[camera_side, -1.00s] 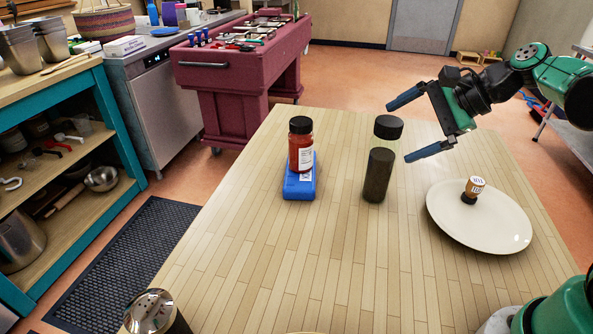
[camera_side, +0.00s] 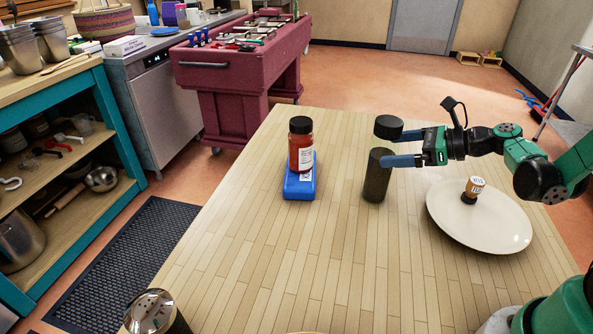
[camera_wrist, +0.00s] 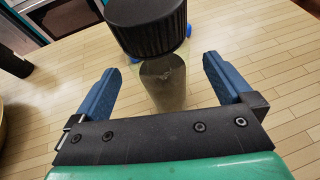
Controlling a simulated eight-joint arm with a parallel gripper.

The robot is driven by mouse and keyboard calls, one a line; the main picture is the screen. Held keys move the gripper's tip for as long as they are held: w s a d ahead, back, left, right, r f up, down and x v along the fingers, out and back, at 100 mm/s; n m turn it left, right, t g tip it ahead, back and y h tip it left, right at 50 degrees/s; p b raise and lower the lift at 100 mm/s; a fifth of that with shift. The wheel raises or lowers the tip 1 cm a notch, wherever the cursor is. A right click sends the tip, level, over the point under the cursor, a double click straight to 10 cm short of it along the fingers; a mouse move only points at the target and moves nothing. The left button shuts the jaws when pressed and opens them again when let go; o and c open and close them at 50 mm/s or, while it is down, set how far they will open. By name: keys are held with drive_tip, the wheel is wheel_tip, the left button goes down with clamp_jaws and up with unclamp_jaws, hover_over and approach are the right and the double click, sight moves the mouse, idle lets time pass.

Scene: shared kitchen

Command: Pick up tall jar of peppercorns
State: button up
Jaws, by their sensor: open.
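The tall jar of peppercorns (camera_side: 376,178) stands upright on the wooden table, with a black lid and dark contents. My gripper (camera_side: 393,147) is level with the upper part of the jar, coming from its right, with its blue fingers pointing left. In the wrist view the jar's black lid (camera_wrist: 147,25) and clear body (camera_wrist: 165,85) show ahead of and between the two open fingers (camera_wrist: 160,82). A gap shows on both sides of the jar there.
A red spice jar (camera_side: 301,146) stands on a blue box (camera_side: 300,184) to the left of the tall jar. A white plate (camera_side: 500,225) with a small cork-coloured shaker (camera_side: 473,189) lies to the right. A metal-topped shaker (camera_side: 153,310) is at the front left.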

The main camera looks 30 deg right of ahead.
drive_tip(key=shift+x, duration=1.25)
drive_tip(key=shift+c, duration=0.2)
clamp_jaws()
